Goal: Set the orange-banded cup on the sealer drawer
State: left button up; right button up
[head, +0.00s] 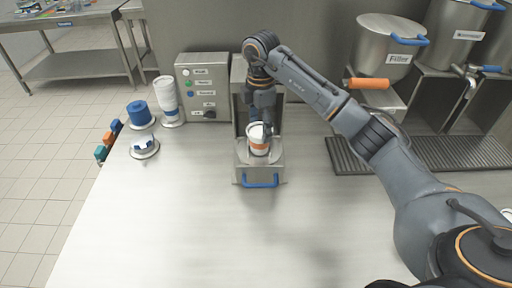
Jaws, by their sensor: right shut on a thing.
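The orange-banded cup (259,147), white with an orange band, stands upright at the sealer drawer (243,158), the metal drawer with a blue handle at its front. The cup appears to be over or on the drawer's top; I cannot tell whether its base is seated. My right gripper (263,127) comes down from above and is shut on the cup at its rim. The gripper hides part of the cup's back and the sealer behind it. My left gripper is not in view.
A control box (203,87) with several buttons stands left of the sealer. A stack of white cups (166,97) and a blue stack (139,113) stand farther left. The front counter is clear.

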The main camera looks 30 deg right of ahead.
aim_at(260, 143)
notch_tip(260, 143, down, 2)
jog(key=shift+d+f, duration=0.1)
jog(key=shift+f, duration=0.25)
notch_tip(260, 143, down, 3)
jog(key=shift+f+p, duration=0.1)
jog(key=shift+p, duration=0.55)
jog(key=shift+f, duration=0.25)
jog(key=o, duration=1.4)
jog(key=shift+c, duration=0.2)
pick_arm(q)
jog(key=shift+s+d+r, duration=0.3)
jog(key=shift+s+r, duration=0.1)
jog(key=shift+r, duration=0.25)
